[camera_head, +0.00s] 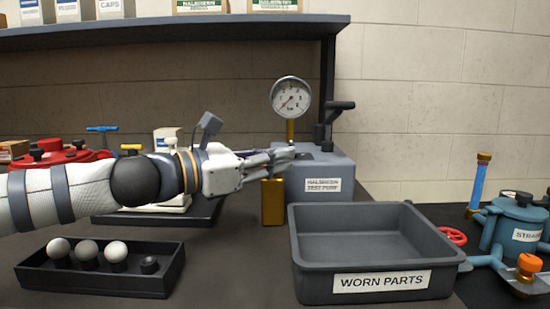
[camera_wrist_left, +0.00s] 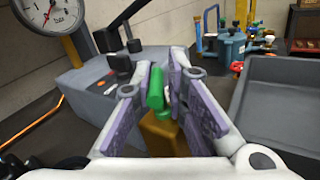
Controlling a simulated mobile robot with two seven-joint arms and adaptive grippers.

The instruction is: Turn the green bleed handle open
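The green bleed handle (camera_wrist_left: 156,91) stands on a brass block (camera_wrist_left: 163,135) at the side of the grey test pump (camera_head: 320,178). In the head view the handle is hidden by my left gripper (camera_head: 284,155), and the brass block shows below it (camera_head: 272,202). In the left wrist view the handle lies between the two fingers of my left gripper (camera_wrist_left: 163,72). The left finger is close to the handle, and a narrow gap shows on the right. The fingers look parted, not clamped. My right gripper is in neither view.
The pressure gauge (camera_head: 291,97) and a black lever (camera_head: 338,107) rise from the pump. The "worn parts" tray (camera_head: 440,262) stands at front right, with a blue strainer (camera_head: 520,222) beyond. A black tray (camera_head: 92,284) holds several knobs at left. A shelf (camera_head: 180,32) runs above.

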